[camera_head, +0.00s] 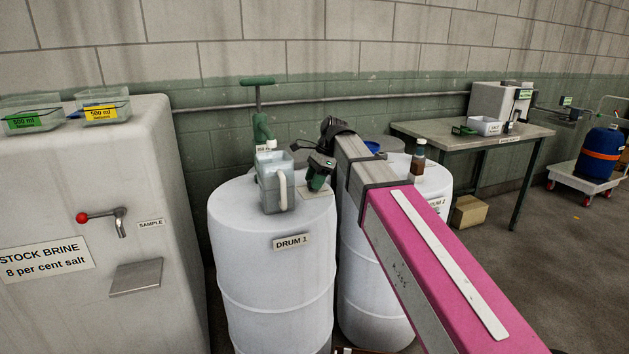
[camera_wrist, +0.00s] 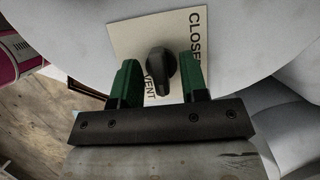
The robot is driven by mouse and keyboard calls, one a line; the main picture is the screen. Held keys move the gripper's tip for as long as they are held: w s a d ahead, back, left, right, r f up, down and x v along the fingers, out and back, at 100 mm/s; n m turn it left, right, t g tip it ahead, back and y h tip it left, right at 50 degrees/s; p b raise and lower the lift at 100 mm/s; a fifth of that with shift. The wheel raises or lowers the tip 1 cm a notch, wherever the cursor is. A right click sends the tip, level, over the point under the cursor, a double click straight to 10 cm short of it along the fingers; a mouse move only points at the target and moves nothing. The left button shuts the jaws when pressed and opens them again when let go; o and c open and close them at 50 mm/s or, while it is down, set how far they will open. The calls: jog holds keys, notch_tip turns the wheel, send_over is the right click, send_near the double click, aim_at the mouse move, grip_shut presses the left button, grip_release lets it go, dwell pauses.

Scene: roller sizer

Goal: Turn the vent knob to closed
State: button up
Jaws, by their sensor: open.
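The vent knob (camera_wrist: 160,70) is a small dark knob on a cream label plate (camera_wrist: 130,36) on the white drum top. In the wrist view the plate reads "CLOSED" on the upper right and "VENT" at the lower left. My gripper (camera_wrist: 160,80) is open, its green fingers on either side of the knob with gaps showing; I cannot tell if either touches it. In the head view my gripper (camera_head: 318,180) is over the right part of the drum marked DRUM 1 (camera_head: 270,280) and hides the knob. A bit of the plate (camera_head: 322,197) shows beside it.
A grey jug (camera_head: 272,185) with a pale handle stands on DRUM 1, close left of my gripper. A green hand pump (camera_head: 260,120) rises behind it. A brown bottle (camera_head: 418,160) stands on DRUM 2 (camera_head: 432,180). The stock brine tank (camera_head: 170,210) is at the left.

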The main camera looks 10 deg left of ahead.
grip_shut()
jog(key=shift+n+g, duration=0.3)
jog(key=n+h, duration=0.1)
jog(key=n, duration=0.1)
jog(key=shift+w+a+n+g, duration=0.1)
jog(key=shift+n+g, duration=0.2)
jog(key=shift+n, duration=0.1)
jog(key=shift+n+g+h, duration=0.4)
jog(key=shift+n+h, duration=0.1)
jog(key=shift+n, duration=1.4)
grip_release()
